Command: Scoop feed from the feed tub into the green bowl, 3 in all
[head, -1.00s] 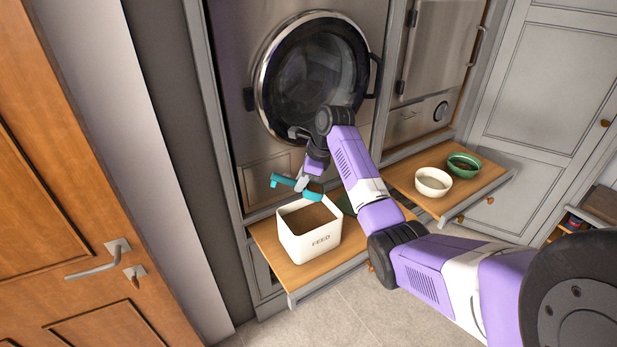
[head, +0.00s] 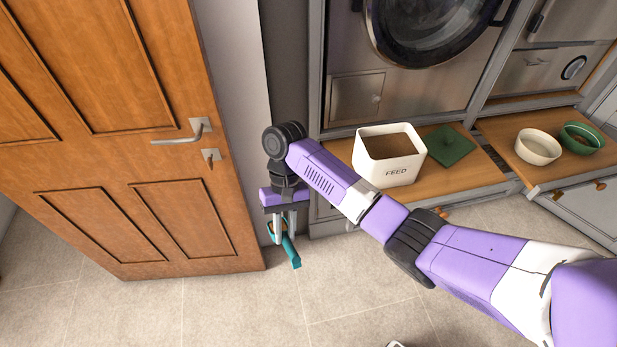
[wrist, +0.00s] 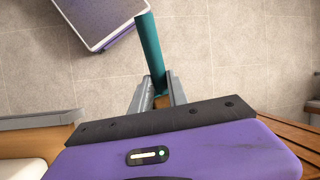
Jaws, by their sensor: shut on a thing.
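My gripper (head: 283,236) is shut on the handle of a teal scoop (head: 291,254). It holds the scoop over the floor, left of the pull-out shelf and close to the door. The handle also shows between the fingers in the wrist view (wrist: 150,50). A brown patch shows by the scoop's far end; I cannot tell whether it is feed. The green bowl (head: 581,139) stands on the right shelf with some brown stuff inside.
A white bowl (head: 537,148) stands just left of the green bowl. A flat green lid (head: 450,146) lies right of the tub. A wooden door (head: 120,200) with a lever handle stands close left of my gripper.

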